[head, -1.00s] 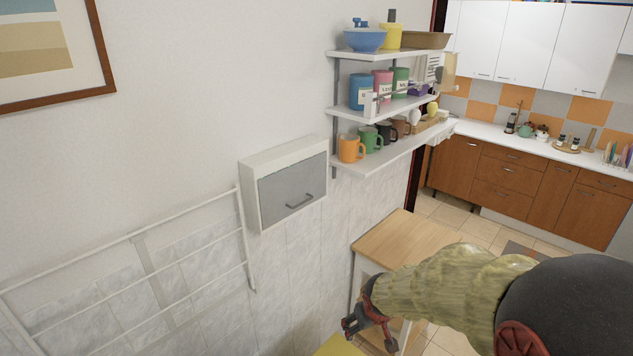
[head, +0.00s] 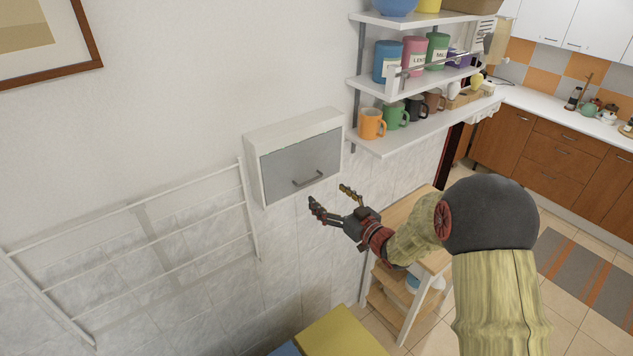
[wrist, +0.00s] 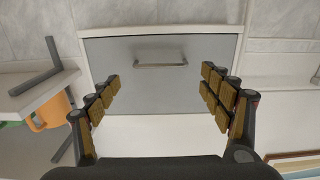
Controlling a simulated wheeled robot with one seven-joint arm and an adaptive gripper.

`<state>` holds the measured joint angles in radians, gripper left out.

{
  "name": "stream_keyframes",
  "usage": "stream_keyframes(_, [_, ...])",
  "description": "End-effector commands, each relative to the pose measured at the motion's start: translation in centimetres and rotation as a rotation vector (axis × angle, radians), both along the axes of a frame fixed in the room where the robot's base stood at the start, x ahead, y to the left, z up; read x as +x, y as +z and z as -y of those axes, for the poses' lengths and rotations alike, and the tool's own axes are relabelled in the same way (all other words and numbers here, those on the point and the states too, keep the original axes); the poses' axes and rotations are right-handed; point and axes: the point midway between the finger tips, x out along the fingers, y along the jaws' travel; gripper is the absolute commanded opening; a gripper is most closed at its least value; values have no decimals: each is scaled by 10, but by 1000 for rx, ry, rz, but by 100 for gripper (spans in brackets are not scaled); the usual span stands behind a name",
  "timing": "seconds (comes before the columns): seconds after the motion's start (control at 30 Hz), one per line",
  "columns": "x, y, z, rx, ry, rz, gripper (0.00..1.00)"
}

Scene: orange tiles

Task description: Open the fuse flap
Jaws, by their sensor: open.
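The fuse box is a white wall cabinet (head: 254,174) with a grey flap (head: 300,160) on its front, and the flap is closed. A grey bar handle (head: 308,178) sits near the flap's lower edge. My gripper (head: 330,197) is open and empty, just below and in front of the handle in the head view. In the wrist view the flap (wrist: 200,85) and its handle (wrist: 160,60) appear ahead, between and beyond the open fingers (wrist: 168,92). The handle is not touched.
Wall shelves hold an orange mug (head: 371,124) and several other mugs and canisters, right of the box. A white drying rack (head: 150,250) is on the wall at the left. A wooden shelf unit (head: 385,300) stands below my arm.

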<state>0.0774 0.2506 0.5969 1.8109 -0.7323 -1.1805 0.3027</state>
Motion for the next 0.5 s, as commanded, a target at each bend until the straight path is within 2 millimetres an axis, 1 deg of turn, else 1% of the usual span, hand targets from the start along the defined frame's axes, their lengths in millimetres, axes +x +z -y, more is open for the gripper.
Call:
stream_keyframes(0.07, [1, 5, -2, 17, 6, 11, 79])
stream_keyframes(0.17, [8, 7, -7, 23, 6, 9, 79])
stream_keyframes(0.5, [49, 7, -35, 21, 5, 8, 79])
